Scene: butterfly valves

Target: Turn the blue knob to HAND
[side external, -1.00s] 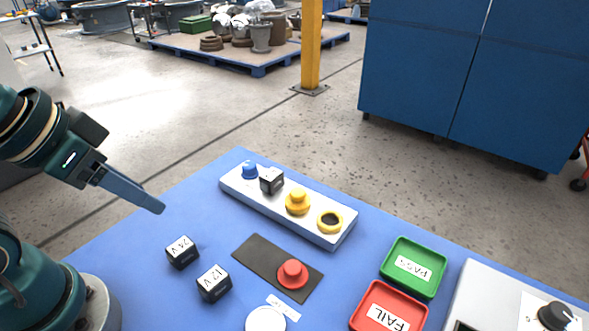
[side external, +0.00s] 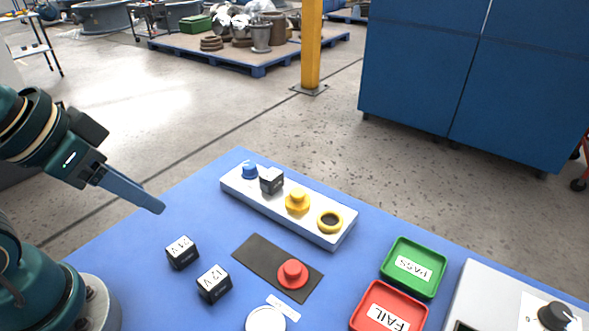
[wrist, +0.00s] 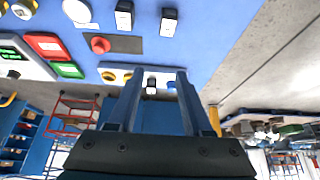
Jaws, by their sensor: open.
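The blue knob (side external: 249,170) sits at the far left end of a pale rail (side external: 318,228) on the blue table. A small dark-and-white block (side external: 271,180) is right beside it. My gripper (side external: 155,207) hangs over the table's left edge, left of the knob and apart from it. In the wrist view, my gripper (wrist: 156,76) has its two fingers spread, with nothing between them. The blue knob (wrist: 171,85) shows small there, close to one fingertip in the picture. No HAND mark can be read, and the knob's pointing direction is too small to tell.
In front are two dark blocks (side external: 182,252), a red button (side external: 292,273), green (side external: 414,266) and red (side external: 388,311) trays. A grey panel with a black knob (side external: 556,316) stands right.

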